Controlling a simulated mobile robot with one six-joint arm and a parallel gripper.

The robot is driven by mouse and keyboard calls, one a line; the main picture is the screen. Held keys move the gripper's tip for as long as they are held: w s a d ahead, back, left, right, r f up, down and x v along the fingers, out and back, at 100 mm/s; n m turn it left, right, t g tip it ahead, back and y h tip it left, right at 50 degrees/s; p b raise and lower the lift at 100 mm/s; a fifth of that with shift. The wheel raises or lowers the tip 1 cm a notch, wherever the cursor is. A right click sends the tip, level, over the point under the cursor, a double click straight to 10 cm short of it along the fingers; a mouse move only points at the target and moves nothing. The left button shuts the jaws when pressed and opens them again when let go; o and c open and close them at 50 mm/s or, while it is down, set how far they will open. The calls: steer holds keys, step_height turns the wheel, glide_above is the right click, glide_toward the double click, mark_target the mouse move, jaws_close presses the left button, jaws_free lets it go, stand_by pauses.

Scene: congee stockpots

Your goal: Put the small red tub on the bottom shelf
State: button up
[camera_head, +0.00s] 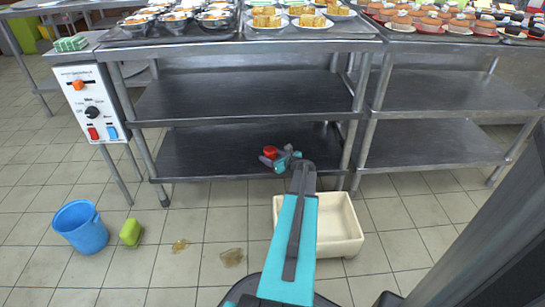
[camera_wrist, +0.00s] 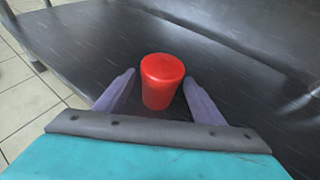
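The small red tub (camera_wrist: 161,82) appears upright over the dark surface of the bottom shelf (camera_wrist: 240,62) in the wrist view. My gripper (camera_wrist: 159,88) is open, with one purple-grey finger on each side of the tub and a visible gap beside it. In the head view, the tub (camera_head: 270,152) shows just past my gripper (camera_head: 277,156), over the left unit's bottom shelf (camera_head: 205,155). The tub looks to rest on the shelf, but its base is partly hard to see.
A middle shelf (camera_head: 240,97) lies above, with shelf legs at the sides. A cream bin (camera_head: 340,228) stands on the floor below my arm. A blue bucket (camera_head: 81,227), a green block (camera_head: 131,232) and brown spills (camera_head: 232,258) are at left. The bottom shelf is otherwise bare.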

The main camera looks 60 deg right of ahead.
steer(key=shift+r, duration=0.15)
steer(key=shift+s+a+r, duration=0.2)
steer(key=shift+s+r, duration=0.05)
steer(key=shift+s, duration=0.15)
steer(key=p+v, duration=0.4)
steer(key=v, duration=0.7)
stand_by(0.6)
